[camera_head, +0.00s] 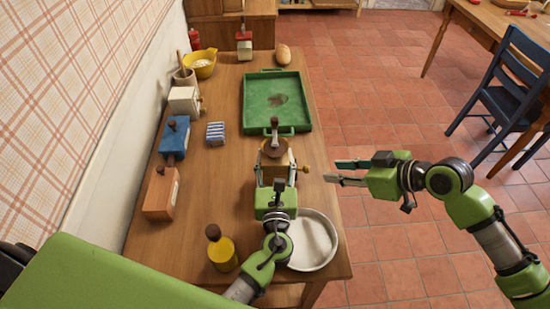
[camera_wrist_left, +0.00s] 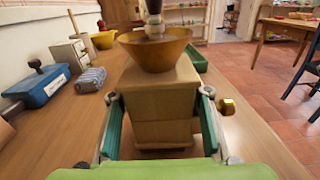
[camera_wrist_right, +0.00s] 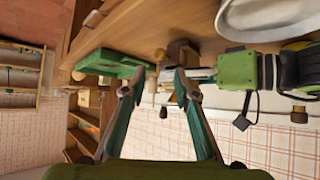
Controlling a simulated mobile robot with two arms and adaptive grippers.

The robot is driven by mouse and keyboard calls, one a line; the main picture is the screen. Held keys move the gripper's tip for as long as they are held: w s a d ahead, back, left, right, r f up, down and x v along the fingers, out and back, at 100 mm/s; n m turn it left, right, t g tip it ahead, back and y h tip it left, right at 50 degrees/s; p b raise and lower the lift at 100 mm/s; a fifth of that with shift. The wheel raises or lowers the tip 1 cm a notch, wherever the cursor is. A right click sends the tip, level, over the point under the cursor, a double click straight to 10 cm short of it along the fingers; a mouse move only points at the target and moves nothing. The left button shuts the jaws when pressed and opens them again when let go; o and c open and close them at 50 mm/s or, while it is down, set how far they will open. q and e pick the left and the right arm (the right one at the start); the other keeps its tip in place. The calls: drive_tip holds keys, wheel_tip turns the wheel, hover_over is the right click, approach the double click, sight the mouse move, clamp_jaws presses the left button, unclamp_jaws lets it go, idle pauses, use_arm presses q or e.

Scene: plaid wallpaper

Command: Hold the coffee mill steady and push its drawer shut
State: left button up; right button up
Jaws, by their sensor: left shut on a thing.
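The coffee mill (camera_head: 285,160) stands upright on the wooden table, with a brown bowl-shaped top that also shows in the left wrist view (camera_wrist_left: 155,52). My left gripper (camera_head: 274,186) is shut on the mill's wooden body (camera_wrist_left: 165,95), one finger on each side. A brass knob (camera_head: 305,169) sticks out from the mill's right side, and it also shows in the left wrist view (camera_wrist_left: 227,106). How far the drawer stands out is not clear. My right gripper (camera_head: 343,172) is open and empty, right of the knob and apart from it, beyond the table's right edge.
A green tray (camera_head: 247,110) lies behind the mill. A round pale dish (camera_head: 332,243) stands in front, by my left arm. A yellow jar (camera_head: 222,254), an orange-brown box (camera_head: 159,198), a blue box (camera_head: 174,140) and a striped cloth (camera_head: 215,133) are to the left.

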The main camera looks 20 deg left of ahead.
clamp_jaws()
drive_tip(key=s+d+f+m+t+y, duration=0.1)
drive_tip(key=d+f+m+t+y, duration=0.2)
drive_tip(key=m, duration=0.6)
drive_tip(key=d+f+m+t+y, duration=0.1)
drive_tip(key=d+f+m+y, duration=0.1)
drive_tip(key=d+m, duration=0.5)
drive_tip(key=w+a, duration=0.1)
drive_tip(key=a, duration=0.2)
drive_tip(key=w+a+m, duration=0.1)
drive_tip(key=w+a, duration=0.1)
drive_tip(key=a, duration=0.1)
drive_tip(key=w+a+f+m, duration=0.1)
drive_tip(key=a, duration=0.3)
drive_tip(key=shift+w+t, duration=0.3)
drive_tip(key=a, duration=0.3)
drive_tip(key=shift+s+a+f, duration=0.15)
drive_tip(key=shift+a+f, duration=0.1)
drive_tip(key=shift+f, duration=0.15)
drive_tip(key=shift+s+a, duration=0.15)
drive_tip(key=shift+a, duration=0.4)
